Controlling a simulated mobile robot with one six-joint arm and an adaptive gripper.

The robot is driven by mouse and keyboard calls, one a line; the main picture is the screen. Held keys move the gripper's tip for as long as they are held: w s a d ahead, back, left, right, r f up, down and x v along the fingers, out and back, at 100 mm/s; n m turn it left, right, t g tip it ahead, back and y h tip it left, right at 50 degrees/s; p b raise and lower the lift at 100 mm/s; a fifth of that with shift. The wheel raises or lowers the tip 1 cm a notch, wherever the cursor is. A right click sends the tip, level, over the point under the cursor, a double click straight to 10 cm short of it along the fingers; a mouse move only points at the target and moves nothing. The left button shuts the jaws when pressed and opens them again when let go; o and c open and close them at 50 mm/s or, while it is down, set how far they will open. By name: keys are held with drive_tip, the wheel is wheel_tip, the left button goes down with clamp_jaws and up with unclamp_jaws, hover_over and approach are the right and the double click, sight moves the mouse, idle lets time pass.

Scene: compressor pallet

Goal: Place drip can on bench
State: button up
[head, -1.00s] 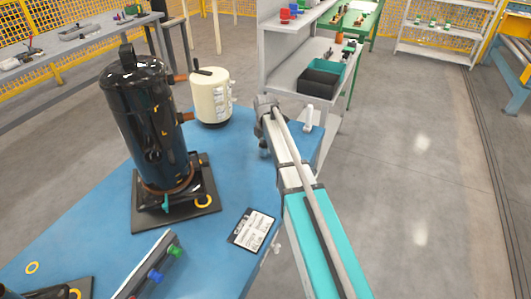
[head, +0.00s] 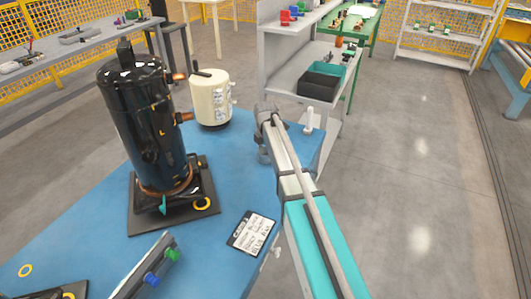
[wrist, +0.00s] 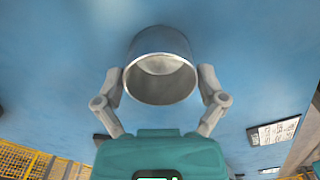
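The drip can (wrist: 160,78) is a grey metal cylinder with its open mouth toward the wrist camera. In the wrist view it sits between the two fingers of my gripper (wrist: 161,82), which appear to press on its sides near the rim. In the head view my gripper (head: 264,150) points down over the blue top (head: 225,185) near its far right edge. There the can is mostly hidden by my arm. I cannot tell whether the can's base touches the blue top.
A black compressor (head: 145,125) stands on the left of the blue top. A cream canister (head: 210,97) is behind it, and a white upright piece (head: 309,120) is right of my gripper. A label card (head: 252,232) lies in front. A grey shelf bench (head: 288,78) with a bin (head: 320,88) stands beyond.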

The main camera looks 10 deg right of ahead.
drive_tip(key=shift+r, duration=0.2)
idle(0.4)
wheel_tip(320, 180, up, 12)
drive_tip(key=p, duration=1.2)
idle(0.7)
drive_tip(key=s+d+m, duration=0.1)
drive_tip(key=s+m, duration=2.1)
drive_tip(key=s, duration=0.4)
drive_tip(key=shift+s+d+m, duration=0.15)
drive_tip(key=shift+s+m, duration=0.15)
drive_tip(key=shift+m, duration=0.1)
